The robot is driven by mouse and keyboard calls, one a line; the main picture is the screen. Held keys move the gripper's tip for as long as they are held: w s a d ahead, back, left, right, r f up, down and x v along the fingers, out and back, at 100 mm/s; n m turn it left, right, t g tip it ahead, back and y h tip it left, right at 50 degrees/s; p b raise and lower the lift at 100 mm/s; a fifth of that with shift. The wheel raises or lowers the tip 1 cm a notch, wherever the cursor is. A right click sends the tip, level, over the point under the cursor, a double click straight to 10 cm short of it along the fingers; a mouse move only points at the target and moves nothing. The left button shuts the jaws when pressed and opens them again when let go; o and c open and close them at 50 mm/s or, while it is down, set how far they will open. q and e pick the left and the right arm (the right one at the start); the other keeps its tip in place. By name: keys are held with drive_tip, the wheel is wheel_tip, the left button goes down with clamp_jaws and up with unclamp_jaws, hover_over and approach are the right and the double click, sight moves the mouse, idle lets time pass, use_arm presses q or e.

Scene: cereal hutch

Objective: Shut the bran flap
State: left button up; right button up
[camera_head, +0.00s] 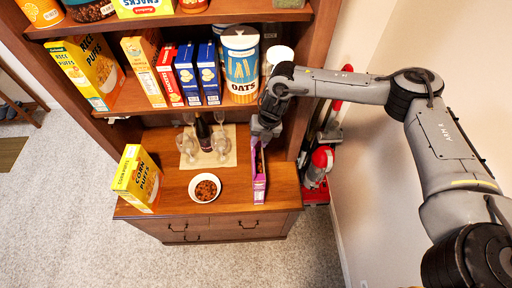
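A narrow purple box (259,185), which may be the bran box, stands upright near the front right of the hutch counter. Its top looks open, with a brownish strip between its long edges. My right gripper (264,137) points down at the far end of the box top, very close to it. I cannot tell whether it touches the box or a flap, and its fingers are too small to read as open or shut. The gripper hides the far part of the box top. My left gripper is not in view.
A bowl of cereal (205,188) sits left of the purple box, and a yellow Corn Puffs box (139,180) stands at the counter's left. Glasses and a dark bottle (203,134) stand on a mat behind. A shelf (135,98) with boxes and an oats canister (240,66) overhangs the counter.

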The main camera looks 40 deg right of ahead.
sight(253, 156)
drive_tip(key=shift+p+x, duration=0.35)
drive_tip(key=shift+x, duration=2.4)
clamp_jaws()
